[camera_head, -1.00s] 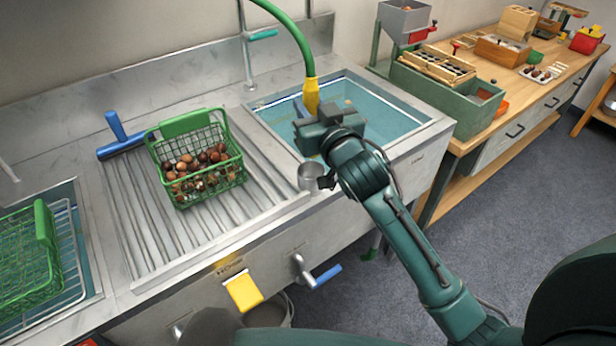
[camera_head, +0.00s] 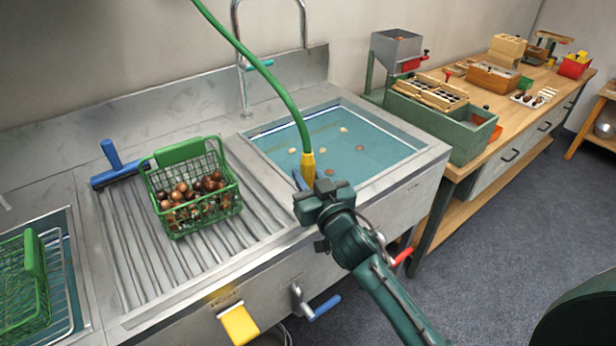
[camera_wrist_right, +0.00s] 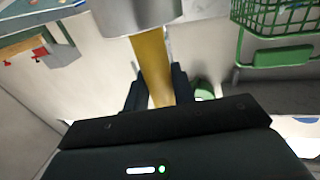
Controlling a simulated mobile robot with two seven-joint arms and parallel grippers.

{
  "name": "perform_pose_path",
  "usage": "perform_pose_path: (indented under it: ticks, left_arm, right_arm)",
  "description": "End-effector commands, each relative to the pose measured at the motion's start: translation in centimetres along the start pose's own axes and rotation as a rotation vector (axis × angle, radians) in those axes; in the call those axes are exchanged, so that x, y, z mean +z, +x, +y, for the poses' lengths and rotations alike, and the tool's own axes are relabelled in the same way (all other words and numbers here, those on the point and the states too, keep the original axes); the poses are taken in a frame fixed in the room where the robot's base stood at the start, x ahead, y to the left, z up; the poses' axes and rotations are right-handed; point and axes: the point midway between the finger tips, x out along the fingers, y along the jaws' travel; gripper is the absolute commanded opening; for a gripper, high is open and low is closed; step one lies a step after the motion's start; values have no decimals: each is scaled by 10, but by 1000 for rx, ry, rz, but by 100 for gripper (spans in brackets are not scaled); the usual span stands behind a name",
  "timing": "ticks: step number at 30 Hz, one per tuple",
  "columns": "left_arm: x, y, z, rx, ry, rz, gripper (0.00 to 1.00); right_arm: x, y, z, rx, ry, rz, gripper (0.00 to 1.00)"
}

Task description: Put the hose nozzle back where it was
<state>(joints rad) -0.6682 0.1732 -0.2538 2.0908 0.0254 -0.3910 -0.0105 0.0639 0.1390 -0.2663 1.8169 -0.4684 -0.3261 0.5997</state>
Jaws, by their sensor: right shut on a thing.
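The yellow nozzle (camera_head: 308,168) hangs on the end of the green hose (camera_head: 268,78), which arches down from above. My right gripper (camera_head: 322,198) is shut on the nozzle at the sink's front rim; the gripper hides its lower part. In the right wrist view, the nozzle (camera_wrist_right: 153,65) sits between the two dark fingers (camera_wrist_right: 155,92). Its far end meets a silver cylinder (camera_wrist_right: 140,14), and the cylinder's edge covers the tip. I cannot tell how deep the nozzle sits in it. In the head view this cylinder is hidden. My left gripper is not in view.
A water-filled sink basin (camera_head: 392,175) with several floating chestnuts lies behind the gripper. A green basket of chestnuts (camera_head: 192,190) stands on the ribbed drainboard, beside a blue squeegee (camera_head: 112,160). Another green basket (camera_head: 22,285) is at left. A faucet (camera_head: 240,50) rises behind.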

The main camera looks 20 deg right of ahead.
Motion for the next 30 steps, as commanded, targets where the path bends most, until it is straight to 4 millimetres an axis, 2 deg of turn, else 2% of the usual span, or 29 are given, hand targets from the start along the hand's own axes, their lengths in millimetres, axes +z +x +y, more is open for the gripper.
perform_pose_path:
  ticks: [4,5,12,22,26,30]
  left_arm:
    - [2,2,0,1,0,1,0]
    - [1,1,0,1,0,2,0]
    - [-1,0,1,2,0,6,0]
    - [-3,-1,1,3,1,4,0]
    - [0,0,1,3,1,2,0]
    - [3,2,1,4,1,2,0]
  right_arm:
    - [4,0,0,0,0,1,0]
    - [3,0,0,0,-1,0,27]
    - [3,0,0,0,-1,0,46]
    - [-2,-1,0,-1,-1,0,47]
    - [2,-20,0,-1,0,-2,47]
    - [2,-52,0,-1,1,-3,47]
